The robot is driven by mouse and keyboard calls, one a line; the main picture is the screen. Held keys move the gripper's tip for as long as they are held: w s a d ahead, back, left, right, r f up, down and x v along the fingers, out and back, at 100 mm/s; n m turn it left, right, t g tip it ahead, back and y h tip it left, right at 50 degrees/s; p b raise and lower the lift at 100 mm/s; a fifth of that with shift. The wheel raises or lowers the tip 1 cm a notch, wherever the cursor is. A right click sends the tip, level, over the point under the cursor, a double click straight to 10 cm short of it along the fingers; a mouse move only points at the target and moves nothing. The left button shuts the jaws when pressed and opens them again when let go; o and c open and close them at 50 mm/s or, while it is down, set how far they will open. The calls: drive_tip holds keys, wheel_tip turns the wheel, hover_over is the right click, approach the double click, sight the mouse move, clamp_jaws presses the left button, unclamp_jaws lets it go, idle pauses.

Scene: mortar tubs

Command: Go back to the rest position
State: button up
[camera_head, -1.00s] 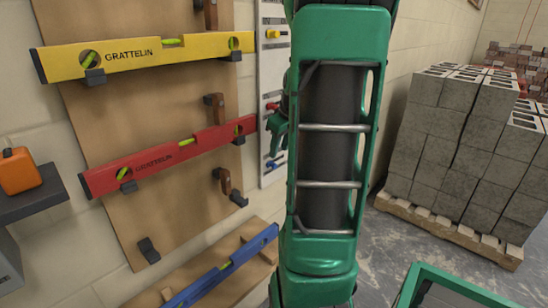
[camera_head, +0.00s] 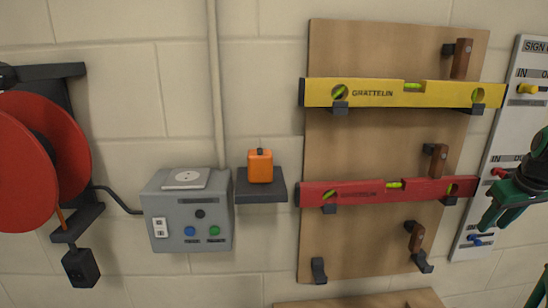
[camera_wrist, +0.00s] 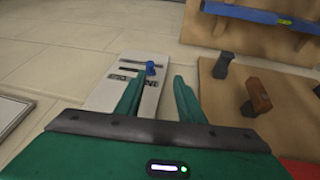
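My gripper (camera_head: 503,203) is at the right edge of the head view, in front of the white sign board (camera_head: 490,160). In the wrist view my gripper (camera_wrist: 157,88) has its two green fingers apart, with nothing between them. The yellow level (camera_head: 440,94) and the red level (camera_head: 365,191) rest on brackets on the wooden board (camera_head: 375,140). The blue level (camera_wrist: 252,14) lies on a wooden rack at the top of the wrist view. Most of my arm is outside the head view.
A red reel (camera_head: 35,165) hangs at the left, beside a grey control box (camera_head: 190,230). An orange item (camera_head: 260,167) stands on a small dark shelf (camera_head: 262,195). The empty lower right bracket (camera_head: 422,262) sticks out from the board. The wall above the box is bare, apart from a pipe.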

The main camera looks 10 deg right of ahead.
drive_tip(key=s+a+f+m+g+y, duration=0.1)
drive_tip(key=s+a+f+m+g, duration=0.1)
drive_tip(key=s+a, duration=0.6)
drive_tip(key=s+a+f+m+g+y, duration=0.1)
drive_tip(key=s+a+f+m+g, duration=0.1)
drive_tip(key=s+a, duration=0.6)
drive_tip(key=a+m, duration=0.1)
drive_tip(key=a, duration=0.6)
drive_tip(key=shift+s+a+f, duration=0.15)
drive_tip(key=shift+s+f, duration=0.1)
drive_tip(key=shift+f, duration=0.15)
drive_tip(key=shift+c, duration=0.5)
